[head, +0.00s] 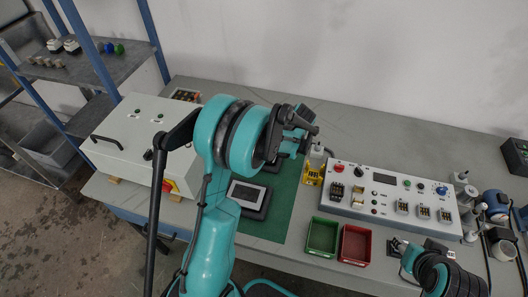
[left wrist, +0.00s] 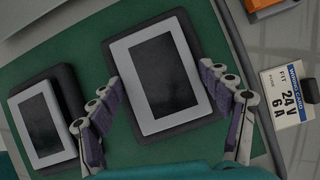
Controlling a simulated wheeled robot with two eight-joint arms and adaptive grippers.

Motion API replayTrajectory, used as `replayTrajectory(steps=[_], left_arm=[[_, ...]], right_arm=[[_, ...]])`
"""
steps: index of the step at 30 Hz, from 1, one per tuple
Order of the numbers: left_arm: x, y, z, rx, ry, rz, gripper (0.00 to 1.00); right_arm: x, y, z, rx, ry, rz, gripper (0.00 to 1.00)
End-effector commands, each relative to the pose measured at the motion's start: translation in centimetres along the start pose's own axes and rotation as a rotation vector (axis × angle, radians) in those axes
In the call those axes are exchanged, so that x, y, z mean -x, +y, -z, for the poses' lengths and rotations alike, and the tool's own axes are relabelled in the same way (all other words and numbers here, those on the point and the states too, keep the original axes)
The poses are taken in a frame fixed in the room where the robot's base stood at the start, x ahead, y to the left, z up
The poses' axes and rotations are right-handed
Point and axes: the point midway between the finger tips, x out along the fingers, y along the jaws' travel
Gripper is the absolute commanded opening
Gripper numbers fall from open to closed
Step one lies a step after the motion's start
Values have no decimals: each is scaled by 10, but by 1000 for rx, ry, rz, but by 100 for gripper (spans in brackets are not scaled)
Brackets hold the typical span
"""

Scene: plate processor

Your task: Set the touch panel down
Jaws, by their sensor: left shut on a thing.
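My left gripper (head: 288,142) is over the green mat (head: 283,221). In the left wrist view its two fingers (left wrist: 168,108) are on either side of a touch panel (left wrist: 155,75) with a pale bezel, dark screen and dark backing, and are shut on it. The panel's height above the mat is hard to judge. A second, similar touch panel (left wrist: 42,121) lies to the left; a panel also shows on the mat in the head view (head: 248,193). My arm hides much of the held panel in the head view. My right gripper (head: 405,250) is low at the right; its fingers are unclear.
A white control box (head: 140,140) stands left of the mat. Green (head: 322,236) and red (head: 354,244) bins sit to its right, before a white instrument panel (head: 390,190). A wiring card (left wrist: 287,95) stands beside the mat. The mat's front part is clear.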

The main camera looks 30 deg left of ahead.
Motion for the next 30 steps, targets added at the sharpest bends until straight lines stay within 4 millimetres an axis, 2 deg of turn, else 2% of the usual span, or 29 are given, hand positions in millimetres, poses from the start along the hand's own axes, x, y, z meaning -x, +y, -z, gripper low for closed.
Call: replayTrajectory(steps=[1, 12, 13, 15, 26, 30], left_arm=[[-6, 0, 3, 0, -1, 0, 37], [-8, 0, 5, 0, -1, 0, 37], [-8, 0, 5, 0, 0, 0, 86], [-7, 0, 4, 0, 0, 0, 99], [-6, 0, 4, 0, 0, 0, 99], [9, 0, 2, -1, 0, 1, 99]], right_arm=[[-3, 0, -2, 0, 0, 0, 40], [-5, 0, -4, 0, 0, 0, 40], [-4, 0, -3, 0, 0, 0, 40], [-4, 0, -3, 0, 0, 0, 40], [-3, 0, -2, 0, 0, 0, 40], [3, 0, 2, 0, 0, 0, 40]])
